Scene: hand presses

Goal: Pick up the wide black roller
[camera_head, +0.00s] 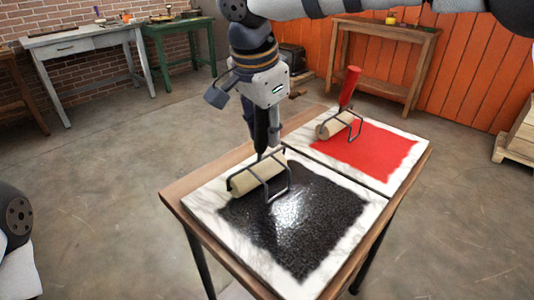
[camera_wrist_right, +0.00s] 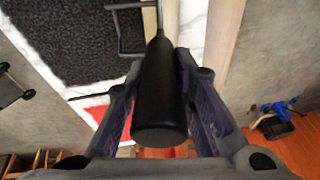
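The wide black roller has a cream cylinder (camera_head: 258,176), a dark wire frame and an upright black handle (camera_head: 262,132). It rests at the back left of the black-inked marble slab (camera_head: 205,197). My right gripper (camera_head: 262,132) points down over it, with a finger on each side of the handle. In the wrist view the black handle (camera_wrist_right: 160,95) fills the space between the fingers (camera_wrist_right: 162,70), which look closed against it. The inner contact faces are partly hidden. My left gripper is out of view.
A second roller with a red handle (camera_head: 349,86) sits on the red-inked slab (camera_head: 405,178) at the right. Both slabs lie on a wooden table (camera_head: 172,190). A white desk (camera_head: 85,42), green table (camera_head: 180,27) and wooden bench (camera_head: 385,30) stand behind. Open floor surrounds the table.

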